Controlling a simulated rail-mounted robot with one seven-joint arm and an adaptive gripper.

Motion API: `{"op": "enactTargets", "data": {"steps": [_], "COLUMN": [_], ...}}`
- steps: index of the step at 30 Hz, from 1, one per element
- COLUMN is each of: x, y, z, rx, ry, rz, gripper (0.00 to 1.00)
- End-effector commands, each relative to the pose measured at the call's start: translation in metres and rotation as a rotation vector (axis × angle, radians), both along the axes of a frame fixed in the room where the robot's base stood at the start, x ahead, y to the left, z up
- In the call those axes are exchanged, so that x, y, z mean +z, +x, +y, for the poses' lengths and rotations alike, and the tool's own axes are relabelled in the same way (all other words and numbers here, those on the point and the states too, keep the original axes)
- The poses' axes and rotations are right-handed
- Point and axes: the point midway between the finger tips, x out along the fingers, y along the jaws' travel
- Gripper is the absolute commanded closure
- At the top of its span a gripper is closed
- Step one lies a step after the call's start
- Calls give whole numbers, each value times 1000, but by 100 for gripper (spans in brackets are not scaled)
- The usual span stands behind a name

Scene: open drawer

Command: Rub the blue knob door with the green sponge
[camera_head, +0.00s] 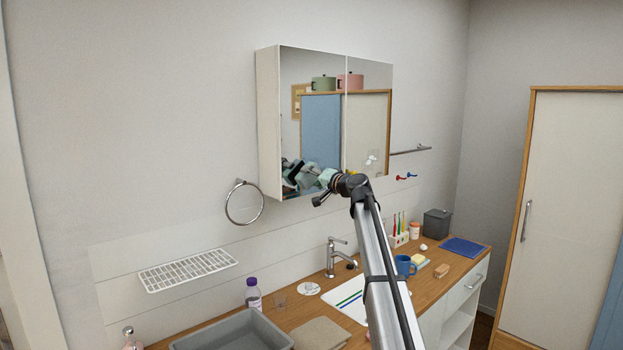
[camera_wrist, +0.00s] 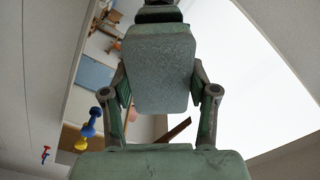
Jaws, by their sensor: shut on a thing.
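The mirror cabinet has a left mirror door (camera_head: 311,120) and a right mirror door (camera_head: 368,115). In the wrist view, a blue knob (camera_wrist: 88,129) and a yellow knob (camera_wrist: 80,144) stand out from the mirror surface, left of my gripper. My arm hides the blue knob in the head view. My gripper (camera_head: 325,181) is at the lower edge of the left door; I cannot tell whether it touches the mirror. In the wrist view, my gripper (camera_wrist: 160,92) is shut on a grey-green textured block, apparently the green sponge (camera_wrist: 160,68).
A counter (camera_head: 425,286) below carries a faucet (camera_head: 331,258), a grey bin (camera_head: 231,337), a blue mug (camera_head: 402,265) and a toothbrush holder (camera_head: 399,239). A towel ring (camera_head: 244,203) hangs left of the cabinet. Red and blue hooks (camera_head: 406,176) and a towel bar (camera_head: 411,150) are right.

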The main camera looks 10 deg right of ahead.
Motion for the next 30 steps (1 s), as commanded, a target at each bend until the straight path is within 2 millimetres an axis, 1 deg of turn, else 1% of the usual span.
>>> {"op": "enactTargets", "data": {"steps": [30], "x": [0], "y": [16], "z": [10], "rx": [0], "ry": [0], "rz": [0], "gripper": [69]}}
